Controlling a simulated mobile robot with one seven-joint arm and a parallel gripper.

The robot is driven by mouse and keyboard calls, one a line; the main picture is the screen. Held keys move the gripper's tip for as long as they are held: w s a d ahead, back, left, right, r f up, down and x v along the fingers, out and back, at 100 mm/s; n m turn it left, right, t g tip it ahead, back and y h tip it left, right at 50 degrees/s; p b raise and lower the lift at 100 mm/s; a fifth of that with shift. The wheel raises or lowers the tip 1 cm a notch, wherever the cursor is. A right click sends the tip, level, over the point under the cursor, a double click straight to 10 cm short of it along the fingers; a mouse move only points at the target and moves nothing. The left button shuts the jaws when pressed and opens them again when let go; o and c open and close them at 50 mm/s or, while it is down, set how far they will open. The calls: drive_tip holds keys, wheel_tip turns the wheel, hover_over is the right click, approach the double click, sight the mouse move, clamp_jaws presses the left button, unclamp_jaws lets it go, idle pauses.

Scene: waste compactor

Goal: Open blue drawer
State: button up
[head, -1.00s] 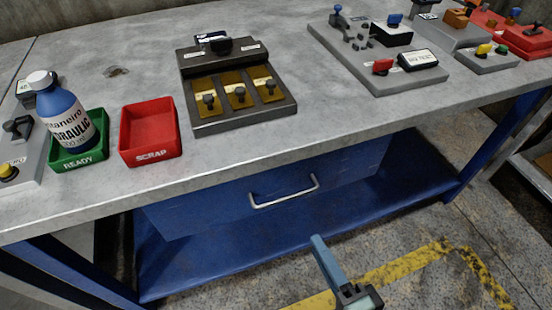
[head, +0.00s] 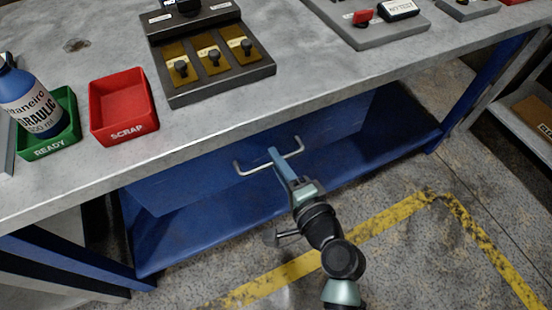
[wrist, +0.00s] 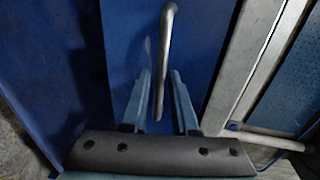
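The blue drawer (head: 205,184) is under the grey bench top and looks shut. Its pale metal bar handle (head: 248,171) runs across its front. My gripper (head: 274,155) is at the middle of the handle in the head view and covers part of it. In the wrist view the handle (wrist: 168,40) runs between the two blue fingers of my gripper (wrist: 161,78). The fingers are apart, with a gap on each side of the bar, so the gripper is open. The drawer's blue front (wrist: 128,45) shows behind the handle.
On the bench top (head: 200,120) stand a red SCRAP tray (head: 122,108), a green READY tray (head: 62,144) with a blue bottle (head: 30,100), and a dark switch panel (head: 210,60). A blue lower shelf (head: 190,240) lies below the drawer. The floor in front is clear.

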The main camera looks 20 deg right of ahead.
drive_tip(key=shift+w+f, duration=0.1)
drive_tip(key=shift+w, duration=0.3)
clamp_jaws()
idle(1.2)
